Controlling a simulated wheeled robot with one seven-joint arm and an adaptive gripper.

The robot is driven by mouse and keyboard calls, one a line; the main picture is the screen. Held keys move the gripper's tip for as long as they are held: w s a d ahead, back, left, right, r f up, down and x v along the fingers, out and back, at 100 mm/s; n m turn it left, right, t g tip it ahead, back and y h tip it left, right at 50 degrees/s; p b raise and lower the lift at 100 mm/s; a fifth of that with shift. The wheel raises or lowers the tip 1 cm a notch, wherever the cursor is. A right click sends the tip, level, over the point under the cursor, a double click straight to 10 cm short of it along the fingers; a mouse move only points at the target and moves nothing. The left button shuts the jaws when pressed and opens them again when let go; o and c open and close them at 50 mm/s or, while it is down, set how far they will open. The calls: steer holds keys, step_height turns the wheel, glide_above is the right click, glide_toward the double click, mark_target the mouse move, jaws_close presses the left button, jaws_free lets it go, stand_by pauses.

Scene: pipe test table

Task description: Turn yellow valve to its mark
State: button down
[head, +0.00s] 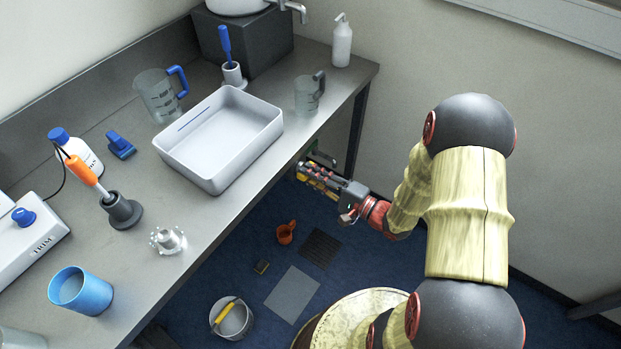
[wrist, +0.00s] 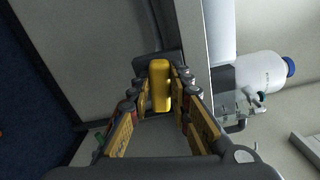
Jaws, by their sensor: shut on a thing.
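The yellow valve handle (wrist: 160,86) shows in the wrist view as an upright yellow bar between the two fingers. My gripper (wrist: 162,92) is shut on it, with a finger on each side. A dark piece lies behind the handle's top end. In the head view my gripper (head: 308,173) is just beyond the bench's right edge, below the level of its top. There the fingers largely hide the valve. I cannot make out the valve's mark in either view.
The steel bench (head: 225,235) runs along the left. A white tray (head: 172,157) and a measuring jug (head: 306,96) stand on it near my gripper. On the floor are a bucket (head: 222,324), an orange cup (head: 286,232) and flat mats. The floor right of the bench is fairly open.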

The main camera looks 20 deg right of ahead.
steer(key=shift+f+n+b, duration=0.2)
steer(key=shift+n+b, duration=0.3)
steer(key=shift+n, duration=0.6)
steer(key=c, duration=1.6)
jaws_free()
steer(key=shift+c, duration=0.2)
steer(key=shift+s, duration=0.1)
steer(key=v, duration=1.2)
